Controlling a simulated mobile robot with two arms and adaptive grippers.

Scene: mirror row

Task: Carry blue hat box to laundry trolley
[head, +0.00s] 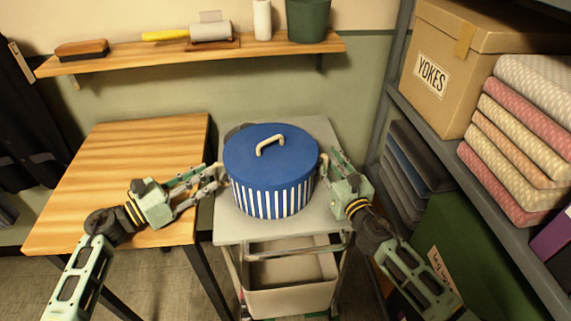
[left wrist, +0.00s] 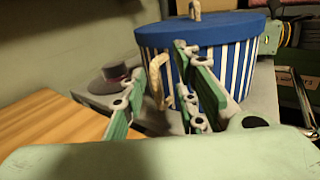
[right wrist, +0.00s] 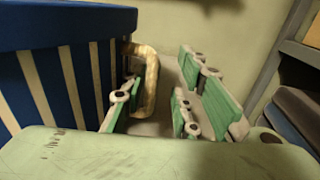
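The blue hat box (head: 268,160), with a blue lid and white-striped sides, sits upright on the grey top of the laundry trolley (head: 235,229). My left gripper (head: 213,178) is at its left side. In the left wrist view the open fingers stand either side of the cream left handle (left wrist: 157,80). My right gripper (head: 329,168) is at the right side. In the right wrist view its fingers are apart, with the cream right handle (right wrist: 148,85) between them. The box's underside is hidden.
A wooden table (head: 140,160) stands left of the trolley. A grey hat (left wrist: 120,77) lies on the trolley top behind the box. A shelf unit with a cardboard box (head: 465,60) and folded cloths (head: 520,130) rises close on the right. A wall shelf (head: 190,55) hangs behind.

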